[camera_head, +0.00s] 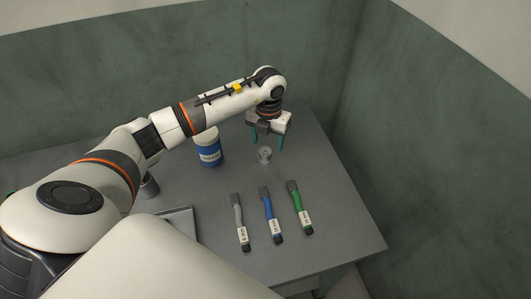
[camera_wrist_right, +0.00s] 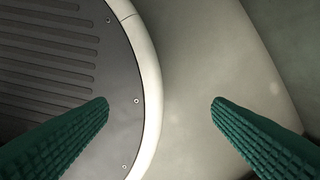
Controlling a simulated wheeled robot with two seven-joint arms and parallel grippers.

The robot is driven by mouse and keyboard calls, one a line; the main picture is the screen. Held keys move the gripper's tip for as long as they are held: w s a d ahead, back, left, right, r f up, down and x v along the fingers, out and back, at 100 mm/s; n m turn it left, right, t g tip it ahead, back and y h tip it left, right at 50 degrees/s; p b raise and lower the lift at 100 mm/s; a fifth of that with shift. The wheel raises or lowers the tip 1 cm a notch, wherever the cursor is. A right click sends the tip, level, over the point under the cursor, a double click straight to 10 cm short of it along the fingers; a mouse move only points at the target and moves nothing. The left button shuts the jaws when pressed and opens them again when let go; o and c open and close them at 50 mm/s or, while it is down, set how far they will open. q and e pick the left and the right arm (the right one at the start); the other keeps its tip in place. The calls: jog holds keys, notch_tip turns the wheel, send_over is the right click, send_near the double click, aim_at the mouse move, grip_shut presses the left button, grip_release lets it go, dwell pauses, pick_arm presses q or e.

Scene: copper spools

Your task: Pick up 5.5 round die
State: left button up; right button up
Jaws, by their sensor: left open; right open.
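A small round metal die (camera_head: 264,155) lies on the grey table, right of the blue-and-white jar. My left gripper (camera_head: 267,143) is just above it, pointing down, with its green fingers apart and nothing between them. I cannot tell from this view whether the fingertips reach down beside the die. Any size marking on the die is too small to read. My right gripper (camera_wrist_right: 160,103) shows in the right wrist view with its two green fingers wide apart and empty, over pale and dark parts of my own body. It does not show in the head view.
A blue jar (camera_head: 209,152) with a white top stands left of the die, under my left arm. Grey (camera_head: 240,222), blue (camera_head: 269,215) and green (camera_head: 300,208) handled tools lie in front. A grey tray (camera_head: 183,214) is partly hidden. The table's right side is clear.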

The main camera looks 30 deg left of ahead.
aim_at(265, 151)
pick_arm(q)
jog(key=f, duration=0.4)
jog(key=shift+s+a+f+p, duration=0.2)
jog(key=shift+a+f+p, duration=0.1)
jog(key=shift+f+p, duration=0.1)
jog(key=c, duration=1.3)
jog(key=shift+o, duration=0.2)
jog(key=shift+r, duration=0.1)
